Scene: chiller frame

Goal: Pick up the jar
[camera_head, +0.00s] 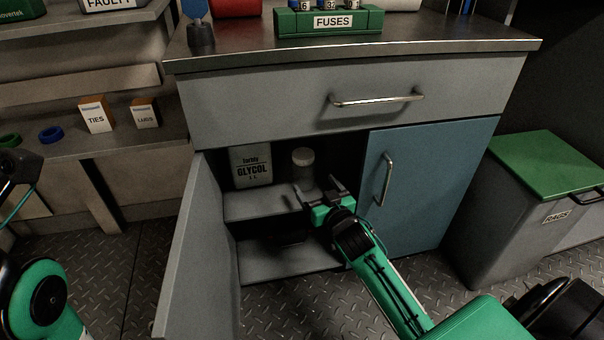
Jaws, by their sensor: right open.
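The jar (303,170) is a small upright cylinder with a pale lid. It stands on the upper shelf (255,205) inside the open left side of the cabinet. My right gripper (317,189) is open at the cabinet opening, in front of the jar. Its fingers point toward the jar and cover part of its lower body. I cannot tell whether the fingers reach around it. Of my left arm, only a part shows at the left edge; its gripper jaws cannot be made out.
A white GLYCOL container (252,167) stands left of the jar. The open cabinet door (195,250) swings out at the left. The closed blue door (425,185) bounds the opening at the right, with a drawer (350,98) above. A green-lidded RAGS bin (545,200) stands at the right.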

